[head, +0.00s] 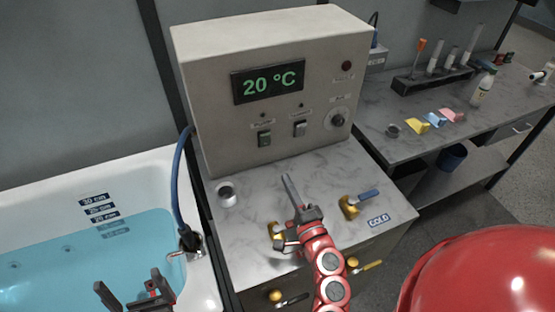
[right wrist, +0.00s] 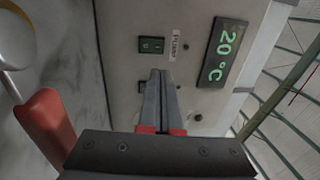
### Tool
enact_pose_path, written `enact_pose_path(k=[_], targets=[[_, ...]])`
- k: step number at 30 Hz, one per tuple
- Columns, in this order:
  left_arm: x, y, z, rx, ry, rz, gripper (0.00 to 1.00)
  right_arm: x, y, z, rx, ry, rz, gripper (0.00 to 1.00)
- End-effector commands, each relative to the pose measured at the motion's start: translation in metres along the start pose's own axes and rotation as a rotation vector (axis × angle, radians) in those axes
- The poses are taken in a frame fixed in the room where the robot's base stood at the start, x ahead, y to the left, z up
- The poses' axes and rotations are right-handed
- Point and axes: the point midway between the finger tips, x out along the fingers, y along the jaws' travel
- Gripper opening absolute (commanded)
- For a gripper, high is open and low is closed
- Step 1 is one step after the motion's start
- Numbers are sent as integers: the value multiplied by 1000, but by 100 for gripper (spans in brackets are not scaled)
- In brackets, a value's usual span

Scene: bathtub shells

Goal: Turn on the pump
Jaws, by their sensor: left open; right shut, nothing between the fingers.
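The control box (head: 215,80) stands on a grey counter, its display (head: 268,82) reading 20 °C. On its front are a green rocker switch (head: 264,138) at left and a darker one (head: 300,129) to its right. In the right wrist view the green switch (right wrist: 151,44) has a PUMP label (right wrist: 177,45) beside it. The small lamp above it looks dark. My right gripper (head: 287,179) is shut and empty, pointing at the box from below the switches. In its wrist view its fingers partly hide the second switch. My left gripper (head: 135,292) is open over the tub.
A blue-handled tap (head: 363,199) and a COLD label (head: 379,220) are right of my right arm. A blue hose (head: 178,180) runs from the box to the water-filled tub (head: 150,170). A red rounded shape fills the lower right.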

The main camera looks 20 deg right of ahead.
Motion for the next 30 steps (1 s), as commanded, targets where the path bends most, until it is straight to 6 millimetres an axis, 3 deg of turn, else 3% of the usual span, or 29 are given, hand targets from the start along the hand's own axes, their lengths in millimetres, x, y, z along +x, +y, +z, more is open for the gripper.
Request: enact_pose_path(k=[18, 24, 30], targets=[[46, -2, -8, 0, 0, 0, 100, 114, -4, 0, -1, -2, 0, 0], [50, -2, -8, 0, 0, 0, 100, 131, -1, 0, -1, -2, 1, 0], [50, -2, -8, 0, 0, 0, 100, 134, 0, 0, -1, -1, 1, 0]])
